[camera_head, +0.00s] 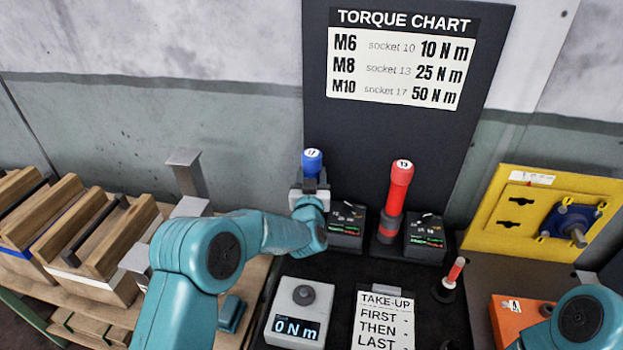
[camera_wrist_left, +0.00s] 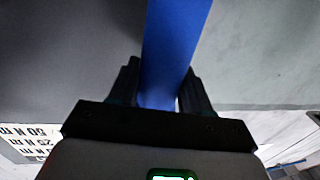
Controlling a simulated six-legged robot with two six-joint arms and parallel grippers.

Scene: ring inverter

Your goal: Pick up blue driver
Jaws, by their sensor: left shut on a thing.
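The blue driver (camera_head: 312,161) stands upright at the back of the black bench, in front of the dark board, with a white label on its top. My left gripper (camera_head: 312,186) is at the driver, below its blue top, and is shut on it. In the left wrist view the blue handle (camera_wrist_left: 172,50) runs between the two dark fingers (camera_wrist_left: 158,92). The driver's lower part is hidden behind my left arm in the head view. My right gripper is not in view; only a part of my right arm shows at the lower right.
A red driver (camera_head: 399,188) stands to the right, beside black boxes with small displays (camera_head: 425,236). A grey meter (camera_head: 299,312) reads 0 N m. Wooden racks (camera_head: 95,250) stand left.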

